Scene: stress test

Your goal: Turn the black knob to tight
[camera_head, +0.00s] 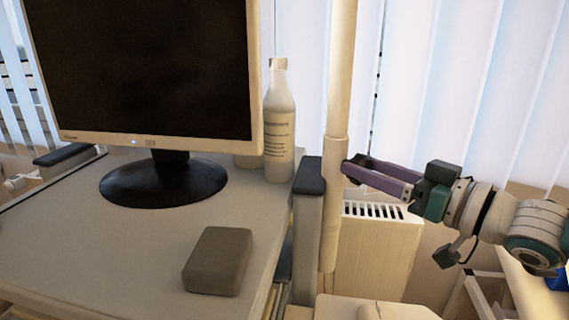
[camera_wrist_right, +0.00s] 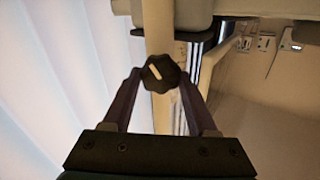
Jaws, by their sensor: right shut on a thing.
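The black knob (camera_wrist_right: 161,73) shows in the right wrist view, with a lobed rim and a light mark on its face. It sits in front of a pale upright pole (camera_head: 341,120). My right gripper (camera_wrist_right: 160,78) has its two purple fingers on either side of the knob and is shut on it. In the head view my right gripper (camera_head: 348,172) reaches in from the right to the pole; the knob is hidden there. My left gripper is not in view.
A table (camera_head: 90,245) at left carries a monitor (camera_head: 150,70), a white bottle (camera_head: 279,125) and a grey box (camera_head: 218,261). A dark-topped armrest (camera_head: 309,176) stands close to the pole. A radiator (camera_head: 375,250) is behind, below blinds.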

